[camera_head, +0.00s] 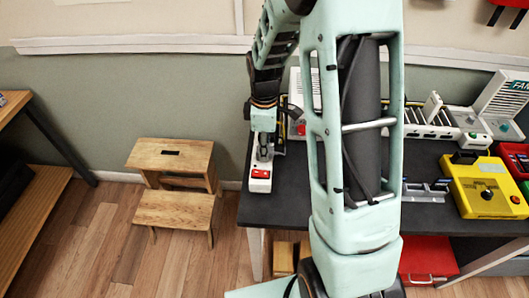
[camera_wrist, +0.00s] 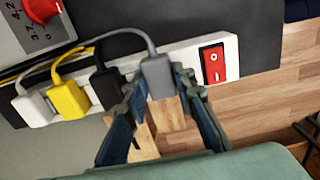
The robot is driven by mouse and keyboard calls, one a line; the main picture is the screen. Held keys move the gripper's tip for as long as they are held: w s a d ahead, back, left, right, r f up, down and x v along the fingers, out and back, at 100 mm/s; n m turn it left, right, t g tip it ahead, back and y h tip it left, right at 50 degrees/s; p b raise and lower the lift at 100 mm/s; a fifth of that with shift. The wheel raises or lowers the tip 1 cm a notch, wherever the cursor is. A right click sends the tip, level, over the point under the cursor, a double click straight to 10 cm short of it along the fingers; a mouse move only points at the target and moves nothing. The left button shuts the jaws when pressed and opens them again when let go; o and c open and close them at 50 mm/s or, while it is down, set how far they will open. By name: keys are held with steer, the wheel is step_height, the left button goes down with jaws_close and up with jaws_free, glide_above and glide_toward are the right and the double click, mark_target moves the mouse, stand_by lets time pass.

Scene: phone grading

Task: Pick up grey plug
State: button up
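The grey plug (camera_wrist: 158,78) sits on the white power strip (camera_wrist: 226,60), with its grey cord running up and left in the wrist view. My gripper (camera_wrist: 160,84) has one blue-grey finger on each side of the plug, and the fingertips appear to touch its sides. The left finger lies between the grey plug and the black plug (camera_wrist: 105,88). In the head view, my gripper (camera_head: 262,148) is over the power strip (camera_head: 260,184) at the left end of the dark table; the grey plug is hard to make out there.
A yellow plug (camera_wrist: 69,100) and a white plug (camera_wrist: 32,108) sit farther left on the strip. Its red switch (camera_wrist: 214,63) is to the right. A device with a red knob (camera_wrist: 42,10) stands nearby. A wooden step stool (camera_head: 172,207) stands beside the table.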

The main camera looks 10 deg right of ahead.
steer(key=shift+r, duration=0.1)
jaws_close()
steer(key=shift+r+p, duration=0.45)
steer(key=shift+r, duration=0.05)
steer(key=r+p, duration=0.2)
steer(key=r, duration=0.1)
steer(key=shift+s+r+p, duration=0.25)
steer(key=shift+s+p, duration=0.05)
steer(key=shift+s, duration=0.05)
steer(key=s+r+p, duration=0.6)
steer(key=s+r, duration=0.2)
steer(key=s, duration=0.5)
steer(key=shift+s+a+r, duration=0.15)
steer(key=shift+s+a, duration=0.05)
